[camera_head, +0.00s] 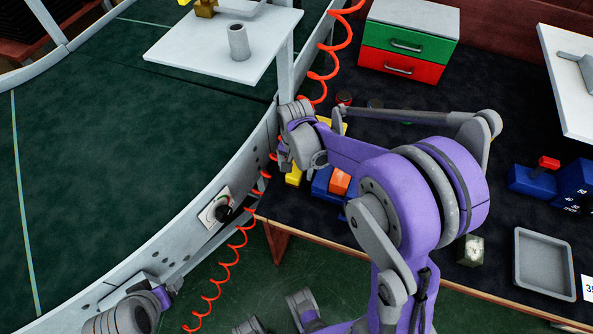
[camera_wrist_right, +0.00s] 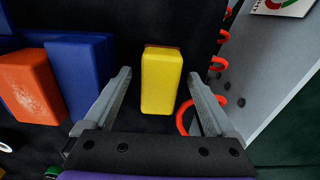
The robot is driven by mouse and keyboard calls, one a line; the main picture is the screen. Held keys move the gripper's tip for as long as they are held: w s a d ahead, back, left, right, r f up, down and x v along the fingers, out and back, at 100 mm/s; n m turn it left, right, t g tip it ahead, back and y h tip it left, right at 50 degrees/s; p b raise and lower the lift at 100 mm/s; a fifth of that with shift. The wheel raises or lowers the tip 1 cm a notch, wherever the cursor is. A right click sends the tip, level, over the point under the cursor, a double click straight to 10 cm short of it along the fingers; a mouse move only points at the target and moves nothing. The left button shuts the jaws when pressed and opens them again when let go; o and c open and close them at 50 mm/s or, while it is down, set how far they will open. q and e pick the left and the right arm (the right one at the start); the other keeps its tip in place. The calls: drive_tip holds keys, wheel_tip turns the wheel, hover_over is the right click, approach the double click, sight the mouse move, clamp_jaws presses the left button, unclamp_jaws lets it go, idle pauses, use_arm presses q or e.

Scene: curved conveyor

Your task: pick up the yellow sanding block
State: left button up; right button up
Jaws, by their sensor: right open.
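The yellow sanding block (camera_wrist_right: 161,80) stands on the dark bench top, with a dark red strip along its far edge. In the head view a yellow piece (camera_head: 293,176), apparently this block, shows just below my right wrist. My right gripper (camera_wrist_right: 159,76) is open; its two fingers lie on either side of the block, with visible gaps, and their tips reach alongside it. In the head view the right gripper (camera_head: 291,158) is partly hidden by its wrist. A grey and purple part of my left arm shows at the lower left; its fingers cannot be made out.
Blue blocks (camera_wrist_right: 82,70) and an orange block (camera_wrist_right: 30,86) lie left of the gripper. A red coiled hose (camera_wrist_right: 184,117) and the conveyor's grey side wall (camera_wrist_right: 280,70) are close on the right. A green-and-red drawer box (camera_head: 408,47) stands behind; a grey tray (camera_head: 544,288) lies right.

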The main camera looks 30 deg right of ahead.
sight(296, 169)
drive_tip(key=shift+f, duration=0.25)
clamp_jaws()
drive_tip(key=shift+r+p, duration=0.55)
drive_tip(key=shift+r, duration=4.5)
